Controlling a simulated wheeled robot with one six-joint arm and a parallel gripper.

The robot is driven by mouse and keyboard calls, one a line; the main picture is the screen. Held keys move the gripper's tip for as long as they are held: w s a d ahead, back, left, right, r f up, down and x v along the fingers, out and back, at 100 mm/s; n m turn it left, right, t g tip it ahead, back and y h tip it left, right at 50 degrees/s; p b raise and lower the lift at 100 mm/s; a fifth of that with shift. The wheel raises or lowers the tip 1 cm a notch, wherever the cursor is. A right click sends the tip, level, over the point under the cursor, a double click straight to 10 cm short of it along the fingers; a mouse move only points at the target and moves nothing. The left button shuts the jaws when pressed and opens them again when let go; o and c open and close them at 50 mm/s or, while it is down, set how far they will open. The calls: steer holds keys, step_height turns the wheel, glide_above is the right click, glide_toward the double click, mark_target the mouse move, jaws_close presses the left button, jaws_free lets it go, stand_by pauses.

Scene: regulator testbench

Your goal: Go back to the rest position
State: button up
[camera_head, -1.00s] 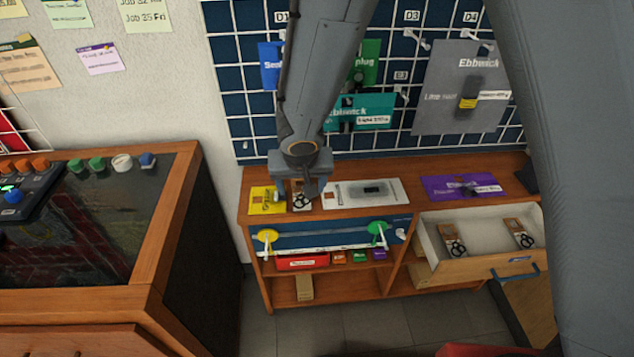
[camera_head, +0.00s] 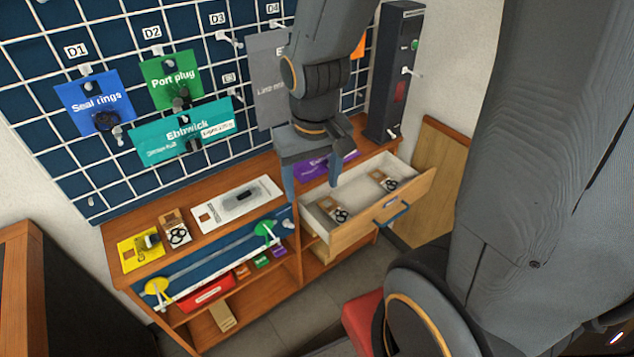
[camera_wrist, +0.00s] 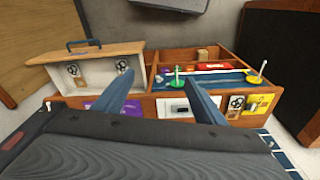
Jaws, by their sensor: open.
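My gripper (camera_head: 312,180) is open and empty. In the head view it hangs in front of the wooden bench, above the left end of the open drawer (camera_head: 417,187). In the wrist view its two fingers (camera_wrist: 165,103) reach over the bench top, apart from each other, with nothing between them. The drawer is pulled out and holds small brown packets with black parts (camera_head: 340,212). It also shows in the wrist view (camera_wrist: 110,62).
A pegboard grid with hanging bags, such as the teal Ebbwick bag (camera_head: 185,135), stands behind the bench. On the bench top lie a yellow packet (camera_head: 140,248) and a white card (camera_head: 225,208). A dark tower (camera_head: 395,75) stands at the right end.

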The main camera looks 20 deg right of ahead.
steer(key=shift+s+d+r, duration=0.15)
steer(key=shift+s+d, duration=0.15)
steer(key=shift+s, duration=0.35)
stand_by(1.1)
